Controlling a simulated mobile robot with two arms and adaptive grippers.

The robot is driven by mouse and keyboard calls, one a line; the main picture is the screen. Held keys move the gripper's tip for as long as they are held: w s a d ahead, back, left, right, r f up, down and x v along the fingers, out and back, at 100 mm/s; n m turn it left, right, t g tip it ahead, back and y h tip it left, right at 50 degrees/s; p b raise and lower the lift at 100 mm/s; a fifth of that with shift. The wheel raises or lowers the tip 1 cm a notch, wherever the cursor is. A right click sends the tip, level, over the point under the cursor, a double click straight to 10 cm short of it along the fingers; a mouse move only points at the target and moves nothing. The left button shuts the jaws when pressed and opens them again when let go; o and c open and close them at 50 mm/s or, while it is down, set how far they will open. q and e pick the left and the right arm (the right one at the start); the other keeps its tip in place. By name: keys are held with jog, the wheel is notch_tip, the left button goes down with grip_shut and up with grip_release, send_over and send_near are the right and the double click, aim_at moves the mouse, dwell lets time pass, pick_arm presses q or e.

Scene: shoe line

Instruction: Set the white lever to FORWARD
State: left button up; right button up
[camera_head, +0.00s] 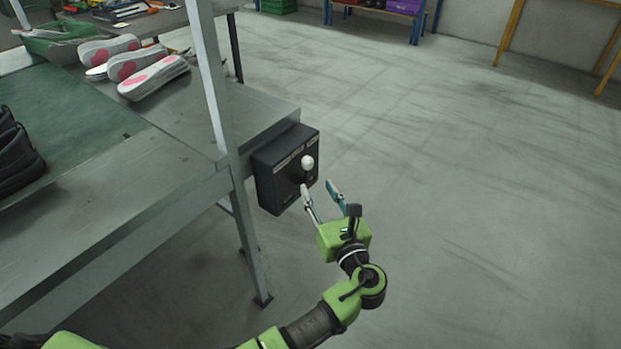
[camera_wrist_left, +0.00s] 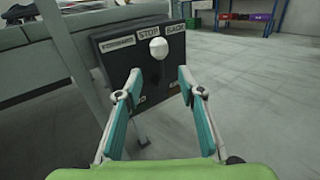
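The white lever knob (camera_head: 307,162) stands out from a black control box (camera_head: 272,180) on the side of the metal bench. In the left wrist view the knob (camera_wrist_left: 158,48) is just below the middle label, STOP (camera_wrist_left: 148,33). The label at its left (camera_wrist_left: 117,44) seems to read FORWARD, and the one at its right (camera_wrist_left: 175,29) reads BACK. My left gripper (camera_head: 316,186) is open and empty in front of the box. In the left wrist view its fingertips (camera_wrist_left: 159,72) spread to either side, just below the knob. My right gripper is not in view.
The bench (camera_head: 110,215) has a green mat (camera_head: 75,110), dark shoes (camera_head: 15,160) at the left edge and several pale soles (camera_head: 152,77) with pink patches. A metal post (camera_head: 210,80) rises close to the box. The floor to the right is clear.

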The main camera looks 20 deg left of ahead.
aim_at(308, 170)
pick_arm(q)
jog(key=b+x, duration=0.1)
jog(key=x, duration=0.5)
jog(key=shift+f, duration=0.1)
jog(key=shift+w+a, duration=0.35)
jog(key=shift+w, duration=0.05)
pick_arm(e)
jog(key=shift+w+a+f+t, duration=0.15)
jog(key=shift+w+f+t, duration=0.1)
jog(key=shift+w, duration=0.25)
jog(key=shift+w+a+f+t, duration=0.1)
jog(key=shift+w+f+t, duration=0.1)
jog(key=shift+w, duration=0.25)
